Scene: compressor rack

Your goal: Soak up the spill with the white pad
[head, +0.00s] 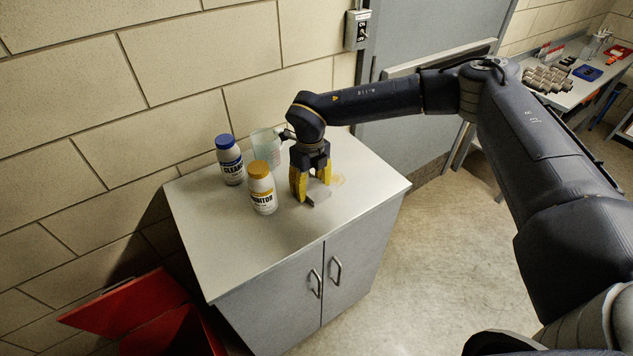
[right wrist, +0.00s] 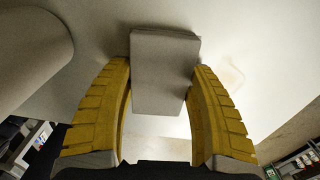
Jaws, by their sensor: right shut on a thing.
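My right gripper (head: 313,190) points down over the cabinet top (head: 245,240), its yellow fingers shut on the pale grey-white pad (head: 319,195). In the right wrist view the pad (right wrist: 165,72) sits between the two fingertips (right wrist: 161,68). It is at or just above the surface; I cannot tell if it touches. The spill (head: 339,179) is a faint yellowish patch right beside the pad, partly behind the gripper. It also shows as a thin outline right of the pad in the wrist view (right wrist: 234,77). My left gripper is not in view.
Left of the gripper stand a white bottle with an orange cap (head: 262,190), a blue-capped bottle (head: 230,162) and a clear jug (head: 266,146). The wall is behind them. The cabinet's front left top is clear. A red bin (head: 130,305) stands on the floor at left.

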